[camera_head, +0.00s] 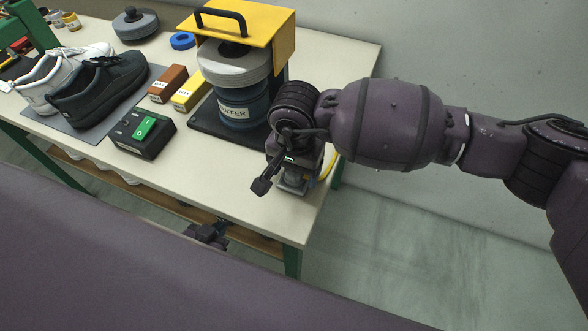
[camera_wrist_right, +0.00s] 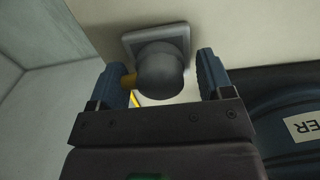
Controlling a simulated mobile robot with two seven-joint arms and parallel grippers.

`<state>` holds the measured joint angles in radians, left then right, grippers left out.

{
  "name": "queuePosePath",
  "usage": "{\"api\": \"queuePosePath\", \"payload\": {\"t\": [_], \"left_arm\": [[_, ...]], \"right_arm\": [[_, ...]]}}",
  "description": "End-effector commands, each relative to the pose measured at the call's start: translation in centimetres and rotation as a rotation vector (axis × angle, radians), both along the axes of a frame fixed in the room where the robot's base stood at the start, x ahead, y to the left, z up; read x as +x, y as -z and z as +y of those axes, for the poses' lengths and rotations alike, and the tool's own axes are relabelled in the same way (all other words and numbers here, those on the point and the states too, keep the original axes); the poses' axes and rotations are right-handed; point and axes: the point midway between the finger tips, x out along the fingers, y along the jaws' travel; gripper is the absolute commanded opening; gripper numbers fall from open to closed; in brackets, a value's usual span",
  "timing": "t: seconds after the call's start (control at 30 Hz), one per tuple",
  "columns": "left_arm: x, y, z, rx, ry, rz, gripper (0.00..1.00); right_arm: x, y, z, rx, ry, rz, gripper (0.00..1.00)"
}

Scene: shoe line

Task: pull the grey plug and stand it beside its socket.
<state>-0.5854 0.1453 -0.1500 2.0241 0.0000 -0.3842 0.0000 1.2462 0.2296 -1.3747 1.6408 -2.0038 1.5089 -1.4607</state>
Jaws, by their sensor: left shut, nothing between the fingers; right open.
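The grey plug (camera_wrist_right: 160,72) is a round dark-grey body with a yellow cable at its side. In the right wrist view it sits over the pale grey square socket (camera_wrist_right: 184,37), apparently in it. My right gripper (camera_wrist_right: 163,78) is open, with one finger on each side of the plug; contact is not clear. In the head view the right gripper (camera_head: 274,184) is at the table's right front corner, and my wrist hides most of the plug and socket. My left gripper (camera_head: 208,234) is shut and empty, below the table's front edge.
A buffer machine (camera_head: 236,112) with a yellow top stands just left of my right wrist. A green-switch box (camera_head: 142,134), orange and yellow blocks (camera_head: 188,96) and shoes (camera_head: 100,85) lie further left. The front strip of the table (camera_head: 215,178) is clear.

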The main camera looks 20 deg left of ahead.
Motion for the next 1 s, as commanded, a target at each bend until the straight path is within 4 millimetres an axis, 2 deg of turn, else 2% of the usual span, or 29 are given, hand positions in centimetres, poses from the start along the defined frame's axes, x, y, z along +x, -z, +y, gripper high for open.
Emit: {"api": "queuePosePath", "payload": {"t": [0.43,0.83,0.87,1.0], "left_arm": [[-0.13,0.36,0.00,0.000,0.000,0.005,0.00],[-0.18,0.46,0.01,0.000,-0.001,0.007,0.00],[-0.18,0.46,0.01,0.000,-0.001,0.007,0.00],[-0.16,0.41,0.00,0.000,-0.001,0.007,0.00]], "right_arm": [[0.00,-0.01,0.00,0.000,0.000,0.000,0.73],[0.00,0.01,-0.01,0.000,0.000,0.000,0.12],[0.01,0.00,0.00,0.000,0.000,0.000,0.09],[0.01,-0.10,0.00,0.000,0.000,-0.001,0.09]]}}
